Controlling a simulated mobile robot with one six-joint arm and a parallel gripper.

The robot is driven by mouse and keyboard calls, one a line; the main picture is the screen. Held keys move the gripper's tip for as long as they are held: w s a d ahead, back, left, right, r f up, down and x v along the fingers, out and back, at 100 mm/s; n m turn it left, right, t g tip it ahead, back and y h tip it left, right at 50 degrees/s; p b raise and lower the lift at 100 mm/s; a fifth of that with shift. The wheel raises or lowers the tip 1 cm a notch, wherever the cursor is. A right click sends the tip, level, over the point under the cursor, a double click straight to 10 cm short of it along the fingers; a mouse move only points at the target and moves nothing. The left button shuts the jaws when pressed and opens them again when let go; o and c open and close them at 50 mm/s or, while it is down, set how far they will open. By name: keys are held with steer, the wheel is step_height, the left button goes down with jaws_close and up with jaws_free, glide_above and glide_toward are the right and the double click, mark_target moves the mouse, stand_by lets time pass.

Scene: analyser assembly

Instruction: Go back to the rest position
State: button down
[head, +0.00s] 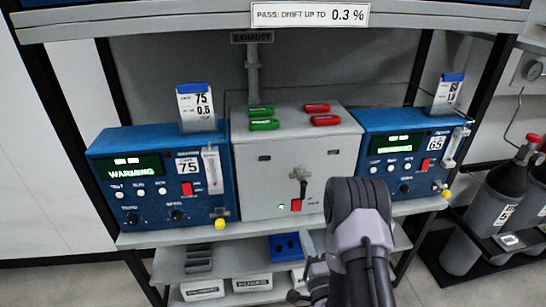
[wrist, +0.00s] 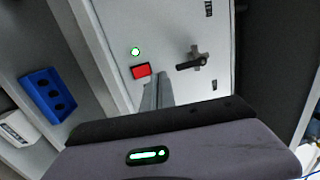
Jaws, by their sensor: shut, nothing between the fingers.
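My gripper (wrist: 157,92) is shut and empty in the wrist view, its fingers together in front of the grey cabinet. In the head view my arm rises at the lower middle, and the fingertips are hard to make out there. The grey cabinet (head: 265,165) stands between two blue analysers. It carries a dark cross-shaped handle (wrist: 192,62), a red switch (wrist: 140,71) and a lit green lamp (wrist: 135,51). The left analyser (head: 120,143) and the right analyser (head: 405,122) both show green "WARMING" displays.
Two green blocks (head: 264,125) and two red blocks (head: 325,120) lie on the cabinet top. Gas cylinders (head: 498,200) stand at the right. The bench edge lies close to my arm.

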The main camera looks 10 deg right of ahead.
steer(key=a+r+n+y, duration=0.3)
steer(key=a+r+y, duration=0.6)
steer(key=r, duration=0.2)
steer(key=s+a+r+n+g+y, duration=0.8)
steer(key=s+a+r+g+y, duration=0.15)
steer(key=a+g, duration=0.2)
steer(key=s+a+r+n+g, duration=0.3)
steer(key=s+a+g, duration=0.1)
steer(key=s+g, duration=0.25)
steer(key=s+d+f+n+g+h, duration=0.1)
steer(key=s+d+f+g+h, duration=0.15)
steer(key=s+h, duration=0.35)
steer(key=s+d+f+n+g+h, duration=0.1)
steer(key=s+d+f+n+h, duration=0.2)
steer(key=s, duration=0.4)
steer(key=w+d+r+m+t+h, duration=0.1)
steer(key=w+d+m+t+h, duration=0.1)
steer(key=d+t+h, duration=0.2)
steer(key=w+d+r+m+t+h, duration=0.1)
steer(key=d+t+h, duration=0.3)
steer(key=d, duration=0.4)
steer(key=shift+w+r+m, duration=0.2)
steer(key=shift+w+m, duration=0.2)
steer(key=shift+m, duration=0.5)
